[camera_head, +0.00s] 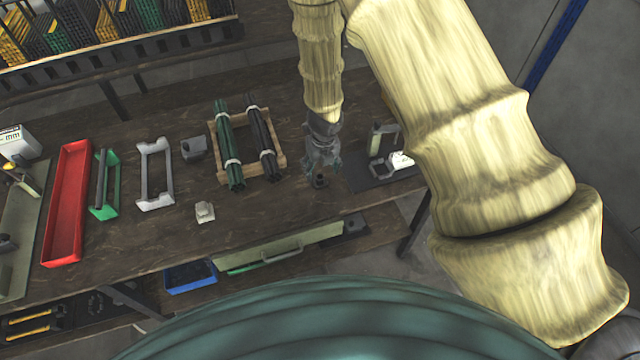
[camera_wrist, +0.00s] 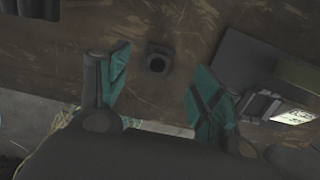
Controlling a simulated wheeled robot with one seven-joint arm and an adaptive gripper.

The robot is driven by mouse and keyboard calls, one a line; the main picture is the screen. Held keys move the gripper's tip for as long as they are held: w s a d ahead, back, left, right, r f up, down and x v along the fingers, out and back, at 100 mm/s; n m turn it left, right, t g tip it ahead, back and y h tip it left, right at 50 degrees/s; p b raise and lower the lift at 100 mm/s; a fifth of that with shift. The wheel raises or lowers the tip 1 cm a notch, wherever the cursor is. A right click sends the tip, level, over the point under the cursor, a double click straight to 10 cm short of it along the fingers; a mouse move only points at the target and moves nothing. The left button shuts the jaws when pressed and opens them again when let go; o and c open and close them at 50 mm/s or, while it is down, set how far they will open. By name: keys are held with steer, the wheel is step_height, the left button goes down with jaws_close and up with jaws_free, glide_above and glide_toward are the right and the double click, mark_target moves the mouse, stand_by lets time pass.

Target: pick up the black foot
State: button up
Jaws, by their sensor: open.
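The black foot (camera_head: 320,182) is a small dark piece with a round hole on top, standing on the brown wooden table. In the wrist view the black foot (camera_wrist: 158,59) lies between and beyond the two teal fingertips, with bare wood around it. My gripper (camera_head: 322,160) points down just above and behind the foot in the head view. In the wrist view my gripper (camera_wrist: 160,85) is open and empty, one finger on each side of the foot. No contact with the foot shows.
On the table (camera_head: 255,210), a black plate with a metal device (camera_head: 378,168) stands close on the right. A wooden rack (camera_head: 280,165) with dark green and black tubes is at the left. A small beige block (camera_head: 204,212) lies farther left. Wood in front of the foot is clear.

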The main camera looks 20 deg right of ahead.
mark_target(320, 177)
steer(key=shift+w+a+f+b, duration=0.1)
steer(key=shift+w+f+b, duration=0.05)
steer(key=shift+f+b, duration=1.3)
steer(key=shift+w+f+b, duration=0.1)
steer(key=shift+f+b, duration=1.05)
steer(key=shift+b, duration=0.45)
steer(key=shift+r, duration=0.1)
steer(key=shift+c, duration=0.2)
steer(key=c, duration=0.9)
